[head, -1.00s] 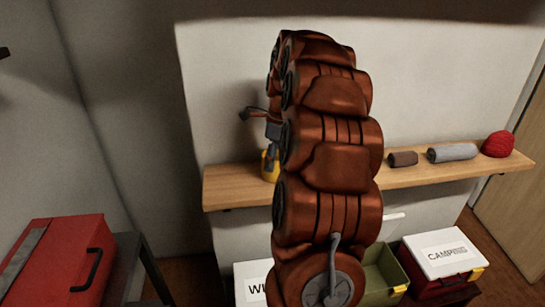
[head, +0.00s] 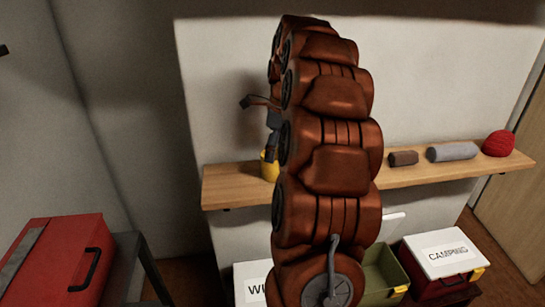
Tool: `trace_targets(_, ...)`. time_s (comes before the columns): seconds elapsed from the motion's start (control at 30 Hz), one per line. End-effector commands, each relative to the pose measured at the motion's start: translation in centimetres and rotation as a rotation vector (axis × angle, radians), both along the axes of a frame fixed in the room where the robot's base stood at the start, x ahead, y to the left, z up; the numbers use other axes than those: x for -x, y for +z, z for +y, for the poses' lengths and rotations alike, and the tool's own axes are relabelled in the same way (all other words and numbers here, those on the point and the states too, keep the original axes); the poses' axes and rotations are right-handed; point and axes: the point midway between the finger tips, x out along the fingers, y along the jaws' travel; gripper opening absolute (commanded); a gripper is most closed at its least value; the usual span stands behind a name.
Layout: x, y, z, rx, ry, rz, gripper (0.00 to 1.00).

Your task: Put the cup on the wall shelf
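The yellow cup (head: 269,169) stands on the wooden wall shelf (head: 232,187), toward its left end. My arm hides the cup's right side. My gripper (head: 271,156) is at the cup's upper part, pointing down, mostly hidden behind my own arm. Its dark fingers overlap the cup's top in the picture. I cannot see whether they are open or shut, or whether they touch the cup.
A brown roll (head: 403,158), a grey roll (head: 452,151) and a red ball of yarn (head: 498,144) lie on the shelf's right part. Below are a green bin (head: 384,272) and a white-lidded camping box (head: 441,255). A red toolbox (head: 62,258) stands at left.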

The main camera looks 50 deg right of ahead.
Motion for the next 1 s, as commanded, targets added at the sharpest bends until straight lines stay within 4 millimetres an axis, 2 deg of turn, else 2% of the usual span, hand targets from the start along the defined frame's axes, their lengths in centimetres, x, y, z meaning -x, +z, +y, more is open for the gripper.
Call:
trace_targets(0.8, 1.0, 8.0, -0.6, 0.001, 0.0, 0.0, 0.9)
trace_targets(1.0, 1.1, 8.9, -0.7, -0.001, 0.0, 0.002, 0.9)
